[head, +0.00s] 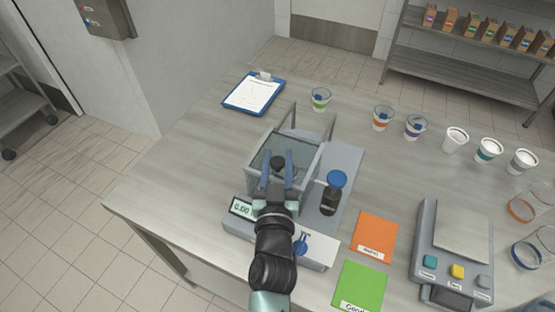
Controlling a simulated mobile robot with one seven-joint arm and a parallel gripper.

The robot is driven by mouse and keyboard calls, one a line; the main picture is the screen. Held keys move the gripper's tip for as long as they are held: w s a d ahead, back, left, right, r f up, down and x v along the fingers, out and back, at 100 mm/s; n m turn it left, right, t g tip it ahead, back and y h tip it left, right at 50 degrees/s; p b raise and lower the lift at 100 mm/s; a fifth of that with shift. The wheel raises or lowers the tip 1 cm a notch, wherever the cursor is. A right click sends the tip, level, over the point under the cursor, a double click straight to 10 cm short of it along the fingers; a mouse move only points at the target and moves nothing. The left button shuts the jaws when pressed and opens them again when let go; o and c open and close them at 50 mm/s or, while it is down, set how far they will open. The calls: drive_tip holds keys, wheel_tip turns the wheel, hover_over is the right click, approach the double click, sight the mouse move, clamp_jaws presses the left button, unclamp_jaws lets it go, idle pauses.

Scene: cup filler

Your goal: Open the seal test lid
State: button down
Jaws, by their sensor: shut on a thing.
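The seal tester is a clear-walled box (256,173) on a grey base (345,165), with a small display (242,208) reading about 0.00 at its front left. A pale frame (294,116) rises at the back of the box. My gripper (279,158) is over the box, its blue fingers shut on what looks like the handle of the lid. The handle is mostly hidden between the fingers, and I cannot tell how far the lid is raised. My arm hides part of the box's front.
An orange card (375,236), a green card (360,287) and a scale (462,240) lie further right. Several cups line the back. A clipboard (254,93) lies back left; the left tabletop is clear.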

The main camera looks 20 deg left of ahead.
drive_tip(key=w+b, duration=0.3)
drive_tip(key=w, duration=0.1)
drive_tip(key=shift+f, duration=0.1)
drive_tip(key=c, duration=0.5)
unclamp_jaws()
drive_tip(key=shift+d, duration=0.1)
drive_tip(key=shift+b+v, duration=0.75)
drive_tip(key=shift+v, duration=5.25)
